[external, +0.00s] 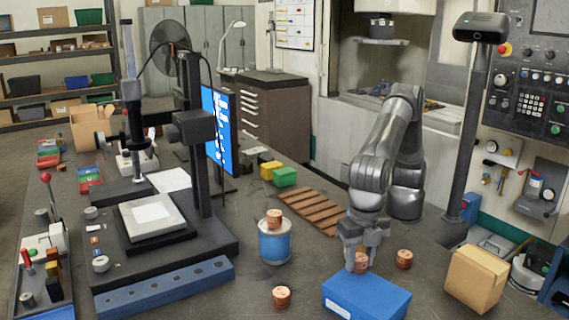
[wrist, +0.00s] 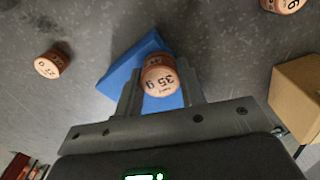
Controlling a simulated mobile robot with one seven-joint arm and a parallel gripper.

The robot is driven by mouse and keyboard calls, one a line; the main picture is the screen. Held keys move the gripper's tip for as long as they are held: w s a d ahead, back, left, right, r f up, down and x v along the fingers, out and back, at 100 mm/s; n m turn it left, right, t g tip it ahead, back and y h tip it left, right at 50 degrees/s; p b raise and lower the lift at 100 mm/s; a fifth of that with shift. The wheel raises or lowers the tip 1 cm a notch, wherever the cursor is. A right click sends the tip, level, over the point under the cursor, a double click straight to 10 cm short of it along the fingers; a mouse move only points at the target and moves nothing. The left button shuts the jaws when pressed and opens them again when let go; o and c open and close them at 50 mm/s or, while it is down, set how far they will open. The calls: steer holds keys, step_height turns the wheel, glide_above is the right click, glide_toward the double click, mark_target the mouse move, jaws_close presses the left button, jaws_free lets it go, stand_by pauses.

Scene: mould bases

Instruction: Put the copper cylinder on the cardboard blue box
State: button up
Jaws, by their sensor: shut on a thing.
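My gripper (external: 363,256) points down with its fingers closed around a copper cylinder (external: 361,264). In the wrist view this cylinder (wrist: 160,80) sits between the two fingertips, its end marked with dark figures facing the camera. The blue cardboard box (external: 366,299) lies on the table in front of the gripper in the external view. In the wrist view the box (wrist: 125,68) shows behind and beside the held cylinder, partly hidden by it and the fingers. The cylinder is close to the box's back edge; I cannot tell whether they touch.
Other copper cylinders stand on the table, at the front (external: 281,297) and right of the gripper (external: 404,259). One more (external: 274,216) sits on a blue can (external: 275,244). A brown cardboard box (external: 476,279) stands right. A wooden slatted rack (external: 308,211) lies behind.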

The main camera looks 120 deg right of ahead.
mark_target(360, 258)
steer(key=o, duration=1.2)
steer(key=shift+f, duration=0.1)
step_height(360, 258, up, 12)
steer(key=f, duration=0.1)
steer(key=s+d+r+m+t, duration=0.1)
steer(key=s+d+r+m, duration=0.1)
steer(key=s+d+r, duration=0.3)
steer(key=s+d+r+m+t, duration=0.1)
steer(key=d+r+m, duration=0.1)
steer(key=d, duration=0.5)
steer(key=s+d+m+t, duration=0.1)
steer(key=s+d+m, duration=0.3)
steer(key=s+d, duration=0.55)
steer(key=s+d+f+m+t, duration=0.1)
steer(key=s+d+f+m, duration=0.1)
steer(key=s, duration=0.4)
steer(key=s+d+f+m, duration=0.3)
steer(key=s+d+f, duration=0.2)
steer(key=s, duration=0.1)
steer(key=s+d+f+m+t, duration=0.1)
steer(key=s+d+f+m, duration=0.1)
steer(key=s, duration=0.4)
steer(key=shift+s+d+f+m+t, duration=0.2)
steer(key=shift+d+f, duration=0.2)
steer(key=shift+d, duration=0.25)
steer(key=shift+s+d+f+m+t, duration=0.1)
steer(key=shift+d+f+m, duration=0.1)
steer(key=shift+d+f, duration=0.35)
